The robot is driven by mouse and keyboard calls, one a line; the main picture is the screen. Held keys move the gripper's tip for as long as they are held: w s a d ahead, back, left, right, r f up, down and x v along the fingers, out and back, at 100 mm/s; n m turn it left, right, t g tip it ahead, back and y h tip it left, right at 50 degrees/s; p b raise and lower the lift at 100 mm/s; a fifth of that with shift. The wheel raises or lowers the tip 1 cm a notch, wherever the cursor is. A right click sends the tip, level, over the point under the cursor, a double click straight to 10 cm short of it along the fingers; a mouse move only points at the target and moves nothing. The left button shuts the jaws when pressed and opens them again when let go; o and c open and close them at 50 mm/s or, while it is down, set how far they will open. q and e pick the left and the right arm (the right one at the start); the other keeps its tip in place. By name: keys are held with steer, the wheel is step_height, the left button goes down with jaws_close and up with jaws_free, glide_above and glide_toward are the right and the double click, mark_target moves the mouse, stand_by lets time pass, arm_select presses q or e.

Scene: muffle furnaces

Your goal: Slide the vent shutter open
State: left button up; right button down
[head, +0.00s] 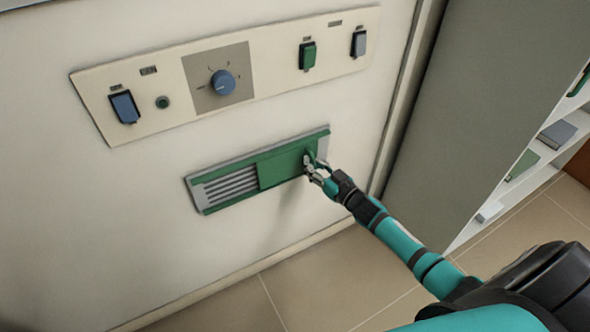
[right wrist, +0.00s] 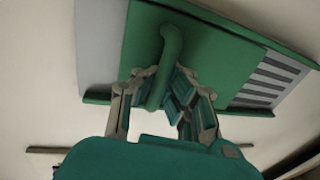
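The vent (head: 209,206) is a long grey panel with green rails, low on the pale furnace front. Its green shutter plate (head: 280,167) covers the middle and right of the panel, and dark slats (head: 230,187) show bare on the left. In the right wrist view the shutter (right wrist: 218,57) has bare slats at its right and plain grey panel at its left. A green bar handle (right wrist: 171,48) stands out from the plate. My right gripper (head: 311,166) is at the handle, its fingers (right wrist: 165,90) closed in on both sides. My left gripper is out of view.
Above the vent is a control panel (head: 170,120) with a blue knob (head: 222,82) and rocker switches. A grey cabinet side (head: 475,90) and white shelves (head: 515,185) stand to the right. Tiled floor (head: 300,285) lies below.

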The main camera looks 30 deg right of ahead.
steer(key=shift+s+d+f, duration=0.15)
steer(key=shift+d+f, duration=0.1)
steer(key=shift+d, duration=0.2)
steer(key=c, duration=2)
jaws_free()
steer(key=shift+d, duration=0.1)
steer(key=o, duration=0.7)
steer(key=shift+s+d+r, duration=0.1)
steer(key=shift+d+r, duration=0.05)
steer(key=shift+c, duration=0.2)
steer(key=v, duration=1.2)
